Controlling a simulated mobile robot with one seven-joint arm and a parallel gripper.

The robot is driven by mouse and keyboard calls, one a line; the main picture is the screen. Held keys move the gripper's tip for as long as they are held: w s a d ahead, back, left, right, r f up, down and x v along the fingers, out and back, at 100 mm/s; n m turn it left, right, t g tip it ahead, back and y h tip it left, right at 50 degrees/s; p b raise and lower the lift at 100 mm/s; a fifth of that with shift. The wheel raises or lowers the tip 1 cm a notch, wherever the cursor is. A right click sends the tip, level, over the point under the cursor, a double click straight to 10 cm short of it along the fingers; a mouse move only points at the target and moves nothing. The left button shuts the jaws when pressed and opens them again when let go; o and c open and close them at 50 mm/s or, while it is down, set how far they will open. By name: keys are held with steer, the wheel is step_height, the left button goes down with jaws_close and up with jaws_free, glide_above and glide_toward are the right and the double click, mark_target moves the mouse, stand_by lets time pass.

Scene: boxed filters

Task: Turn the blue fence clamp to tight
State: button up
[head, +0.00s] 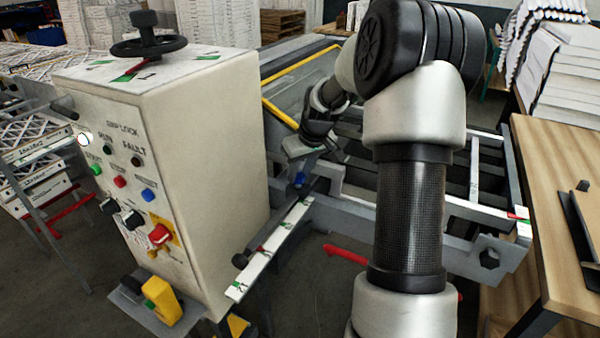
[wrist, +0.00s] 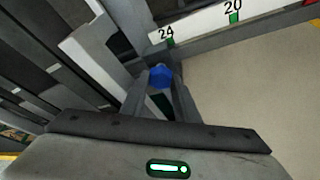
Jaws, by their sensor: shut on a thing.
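The blue fence clamp (wrist: 160,76) is a small blue knob in the middle of the wrist view, on a grey metal part beside the white scale. It also shows in the head view (head: 299,180), just below my gripper. My gripper (wrist: 162,92) is shut on the blue fence clamp, with a finger on either side of it. In the head view my gripper (head: 302,165) reaches down to the clamp from above. The far side of the clamp and the exact finger contact are hidden.
A white scale (wrist: 232,16) with green marks runs beside the clamp. A control cabinet (head: 200,160) with buttons and a black handwheel (head: 149,46) stands at left. A yellow-edged guard (head: 290,76) rises behind my gripper. A wooden table (head: 560,130) stands at right.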

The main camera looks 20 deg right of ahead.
steer(key=m, duration=0.1)
steer(key=m+h+b, duration=0.1)
steer(key=m, duration=0.1)
steer(key=shift+a, duration=0.25)
steer(key=m+h, duration=0.1)
steer(key=m, duration=0.3)
steer(key=shift+w+a+g+h+b, duration=0.1)
steer(key=shift+a+g+h+b, duration=0.05)
steer(key=shift+g+h+b, duration=0.2)
steer(key=m+g+h, duration=0.1)
steer(key=m, duration=0.3)
steer(key=shift+w, duration=0.1)
steer(key=shift+w+a+m+g+h+p, duration=0.1)
steer(key=shift+m+g+h+p, duration=0.35)
steer(key=shift+m, duration=1.15)
steer(key=o, duration=0.8)
steer(key=shift+c, duration=0.2)
steer(key=shift+r, duration=0.1)
